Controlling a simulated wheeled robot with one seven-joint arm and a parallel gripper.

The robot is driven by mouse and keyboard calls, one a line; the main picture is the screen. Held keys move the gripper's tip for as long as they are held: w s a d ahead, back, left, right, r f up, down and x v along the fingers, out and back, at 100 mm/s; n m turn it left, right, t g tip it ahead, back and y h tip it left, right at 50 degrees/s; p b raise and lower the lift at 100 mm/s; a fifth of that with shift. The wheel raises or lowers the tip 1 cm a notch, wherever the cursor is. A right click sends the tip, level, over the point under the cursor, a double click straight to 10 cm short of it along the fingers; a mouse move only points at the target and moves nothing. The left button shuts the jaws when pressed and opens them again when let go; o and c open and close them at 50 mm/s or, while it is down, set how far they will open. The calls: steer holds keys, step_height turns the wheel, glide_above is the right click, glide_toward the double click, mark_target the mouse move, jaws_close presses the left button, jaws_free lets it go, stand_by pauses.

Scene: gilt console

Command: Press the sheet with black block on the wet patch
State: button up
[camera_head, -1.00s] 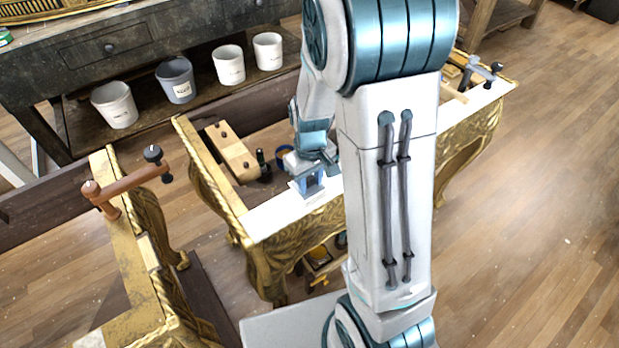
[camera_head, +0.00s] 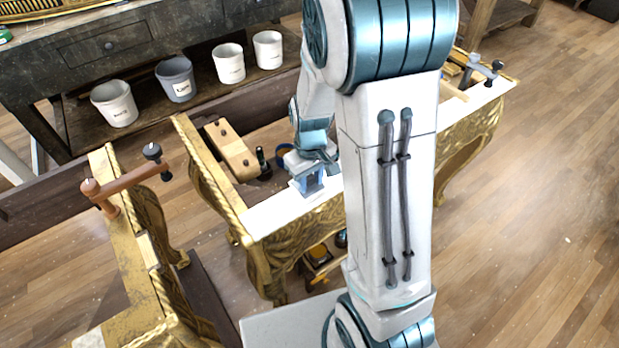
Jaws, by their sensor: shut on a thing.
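My gripper (camera_head: 311,185) points down at the white top strip of the gilt console (camera_head: 275,215), left of my own large arm link. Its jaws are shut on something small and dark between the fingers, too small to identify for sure. A pale edge shows around the fingertips and may be the sheet, but it blends with the white strip. I cannot tell whether the held thing touches the surface. The wet patch cannot be made out; my gripper and arm cover part of the strip.
A wooden block with dark knobs (camera_head: 232,152) and a small dark bottle (camera_head: 263,162) lie behind the strip. A brown-handled clamp (camera_head: 125,182) sits on the left gilt piece. Several buckets (camera_head: 176,80) stand on the shelf behind. A grey clamp (camera_head: 480,68) is at the far right end.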

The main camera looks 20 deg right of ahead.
steer(key=shift+f+b, duration=0.35)
steer(key=shift+f, duration=0.05)
stand_by(1.2)
steer(key=shift+r, duration=0.15)
steer(key=shift+r+p, duration=2.65)
steer(key=shift+r, duration=0.8)
steer(key=shift+f, duration=0.1)
